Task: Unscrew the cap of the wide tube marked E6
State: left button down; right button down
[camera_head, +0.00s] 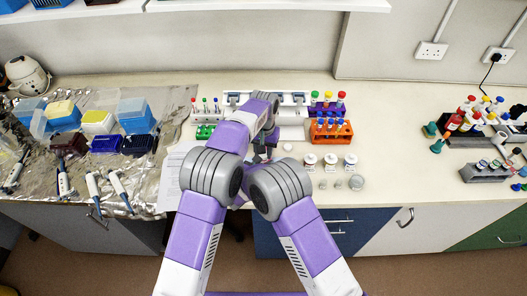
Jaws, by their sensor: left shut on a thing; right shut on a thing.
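My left arm reaches over the bench, and its gripper (268,143) points down at the middle. My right gripper (259,158) is just below it, largely hidden behind my own arm links. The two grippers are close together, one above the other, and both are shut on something. The wide tube and its cap are mostly hidden between them, and I cannot read a mark there. Three wide tubes with white caps, the left one (310,160), the middle one (330,160) and the right one (350,162), stand right of my grippers. Their labels are too small to read.
An orange rack (331,132) with capped tubes stands behind the white-capped tubes. A green rack (205,131) is at the left. Small grey round pieces (356,182) lie near the front edge. Foil with pipettes and tip boxes covers the left bench.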

pick_arm(q)
jog(key=shift+r, duration=0.8)
jog(key=shift+r, duration=2)
pick_arm(e)
jog(key=c, duration=0.7)
grip_release()
